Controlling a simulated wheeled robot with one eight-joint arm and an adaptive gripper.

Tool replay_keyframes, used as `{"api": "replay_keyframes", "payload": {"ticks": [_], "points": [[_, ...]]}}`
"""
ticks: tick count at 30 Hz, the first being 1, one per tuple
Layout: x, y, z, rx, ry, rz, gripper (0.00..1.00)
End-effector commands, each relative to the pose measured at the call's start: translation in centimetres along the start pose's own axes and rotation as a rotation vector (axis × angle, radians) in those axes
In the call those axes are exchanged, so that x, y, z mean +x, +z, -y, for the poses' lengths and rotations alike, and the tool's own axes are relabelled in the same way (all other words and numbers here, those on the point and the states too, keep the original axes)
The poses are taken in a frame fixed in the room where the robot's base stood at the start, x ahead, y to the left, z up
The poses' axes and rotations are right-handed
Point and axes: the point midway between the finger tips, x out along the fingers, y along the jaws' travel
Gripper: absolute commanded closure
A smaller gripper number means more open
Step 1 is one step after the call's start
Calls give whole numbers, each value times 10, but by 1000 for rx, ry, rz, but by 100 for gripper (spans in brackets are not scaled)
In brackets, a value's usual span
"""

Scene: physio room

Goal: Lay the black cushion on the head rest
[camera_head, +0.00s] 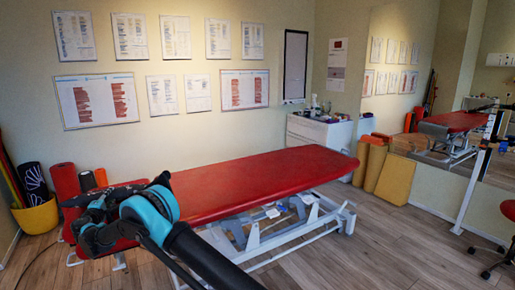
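The red treatment table (270,172) stretches from the middle right toward the lower left. A red padded end section (69,232), which looks like the head rest, shows at the left, largely hidden behind my arm. My gripper (88,218) is at the end of my black and blue arm, in front of this end section. Its fingers are small and dark, and I cannot tell whether they are open or hold anything. I cannot make out a black cushion for certain; it may be hidden behind my arm.
A yellow tub (37,217) with rolled mats stands at the left wall, beside a red roll (65,181). A white cabinet (318,132) and orange and tan rolls (375,166) stand behind the table. A red stool (508,210) is at the right edge. Wooden floor (400,245) is clear in front.

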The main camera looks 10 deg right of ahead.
Motion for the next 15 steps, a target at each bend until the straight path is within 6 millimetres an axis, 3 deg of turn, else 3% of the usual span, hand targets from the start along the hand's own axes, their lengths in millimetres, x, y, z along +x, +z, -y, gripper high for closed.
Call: {"api": "replay_keyframes", "payload": {"ticks": [9,15], "points": [[-65,-1,-1,0,1,-2,67],[-95,0,-1,0,1,-1,67]]}}
